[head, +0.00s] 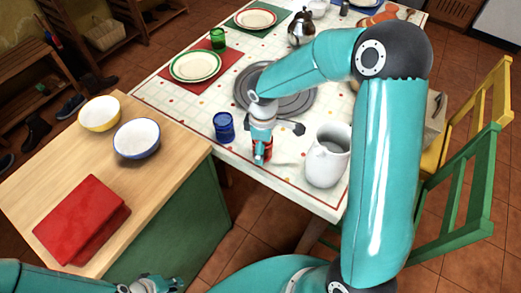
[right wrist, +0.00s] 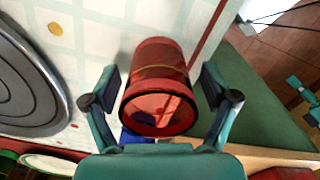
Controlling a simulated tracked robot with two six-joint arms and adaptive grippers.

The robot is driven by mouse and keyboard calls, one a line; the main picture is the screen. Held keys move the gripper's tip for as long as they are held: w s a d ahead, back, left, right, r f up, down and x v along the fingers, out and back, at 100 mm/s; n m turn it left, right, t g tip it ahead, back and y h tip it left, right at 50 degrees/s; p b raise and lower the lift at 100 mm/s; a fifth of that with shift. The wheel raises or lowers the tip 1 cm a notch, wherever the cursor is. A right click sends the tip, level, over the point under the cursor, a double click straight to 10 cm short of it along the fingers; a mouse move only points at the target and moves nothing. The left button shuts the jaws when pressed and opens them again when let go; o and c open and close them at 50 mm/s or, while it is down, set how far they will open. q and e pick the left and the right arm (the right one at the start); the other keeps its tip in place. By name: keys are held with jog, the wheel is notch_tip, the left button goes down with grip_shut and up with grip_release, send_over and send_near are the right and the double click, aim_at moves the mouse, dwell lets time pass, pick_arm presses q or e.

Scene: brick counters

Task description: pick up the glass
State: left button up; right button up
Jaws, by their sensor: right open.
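A red glass (head: 268,148) stands near the front edge of the checked table, mostly hidden by my right gripper (head: 263,155) in the head view. In the right wrist view, the red glass (right wrist: 158,90) lies between the two spread fingers of my right gripper (right wrist: 163,88), with a gap on each side. A blue glass (head: 224,127) stands just left of it. A green glass (head: 218,39) stands farther back by the plates. My left gripper (head: 152,284) is at the bottom edge, away from the glasses; its jaw state is unclear.
A white pitcher (head: 326,158) stands close to the right of the red glass. A grey round tray (head: 291,103) lies behind it. The wooden counter (head: 165,172) at left holds a yellow bowl (head: 99,114), a blue-rimmed bowl (head: 137,139) and a red book (head: 82,220).

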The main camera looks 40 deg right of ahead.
jog(key=shift+f, duration=0.4)
jog(key=shift+c, duration=0.4)
jog(key=c, duration=1.2)
jog(key=shift+r, duration=0.1)
jog(key=shift+c, duration=0.2)
